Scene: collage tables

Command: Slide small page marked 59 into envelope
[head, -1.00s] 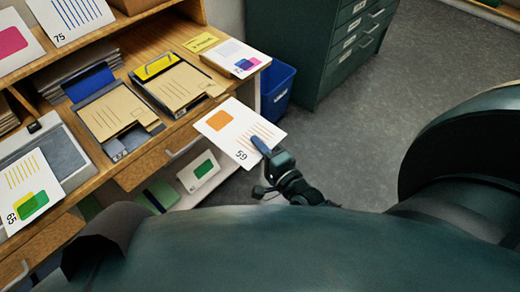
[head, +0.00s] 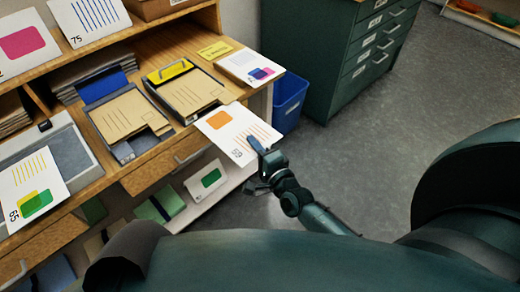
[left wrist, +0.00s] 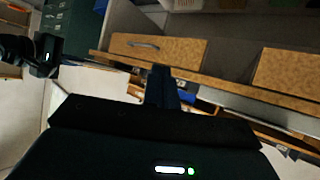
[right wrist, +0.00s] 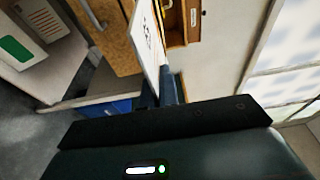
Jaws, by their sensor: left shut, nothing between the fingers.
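The small page marked 59 (head: 240,138) is white with an orange square and thin lines. My right gripper (head: 256,146) is shut on its near right edge and holds it out past the desk's front edge. The page's far edge meets or overlaps the front of a tan envelope (head: 193,88) in the picture; I cannot tell whether it is inside. A second tan envelope (head: 122,118) lies to its left. The page shows edge-on in the right wrist view (right wrist: 146,45). My left gripper (left wrist: 162,88) is shut and empty, facing the desk front in the left wrist view.
The wooden desk has a drawer front (head: 165,165) below the envelopes. A page marked 65 (head: 32,185) lies at left and a page marked 75 (head: 88,15) stands behind. A white page pile (head: 250,67) lies right. A blue bin (head: 290,100) and green cabinet (head: 335,50) stand beyond.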

